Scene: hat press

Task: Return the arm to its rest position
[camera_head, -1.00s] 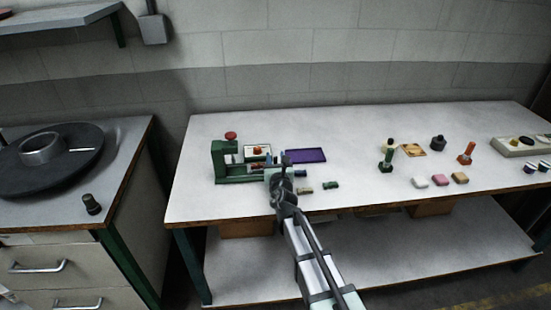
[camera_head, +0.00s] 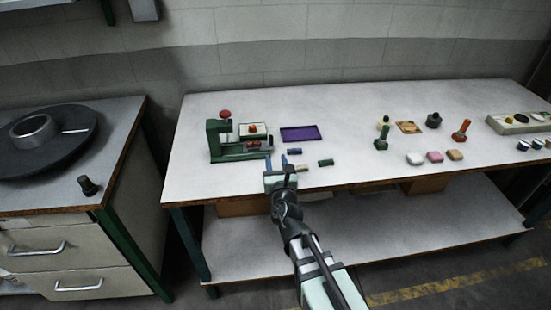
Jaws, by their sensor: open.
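My gripper (camera_head: 276,163) is at the front edge of the white workbench (camera_head: 345,120), left of its middle. Its two blue-tipped fingers stand apart and point toward the back of the bench, with nothing visible between them. My arm reaches up to it from the bottom of the picture. The green press (camera_head: 226,138) with a red knob stands just behind and left of the fingers. A purple tray (camera_head: 301,133) lies behind and right of them. Small blocks, one blue (camera_head: 294,151), one dark green (camera_head: 325,162) and one tan (camera_head: 302,168), lie close to the right of the gripper.
Stamps with green (camera_head: 383,137) and orange (camera_head: 461,131) handles, a wooden piece (camera_head: 408,127) and several pastel blocks (camera_head: 434,157) stand further right. A grey rack (camera_head: 519,123) is at the far right. A cabinet with a dark round turntable (camera_head: 45,150) stands left, across a gap.

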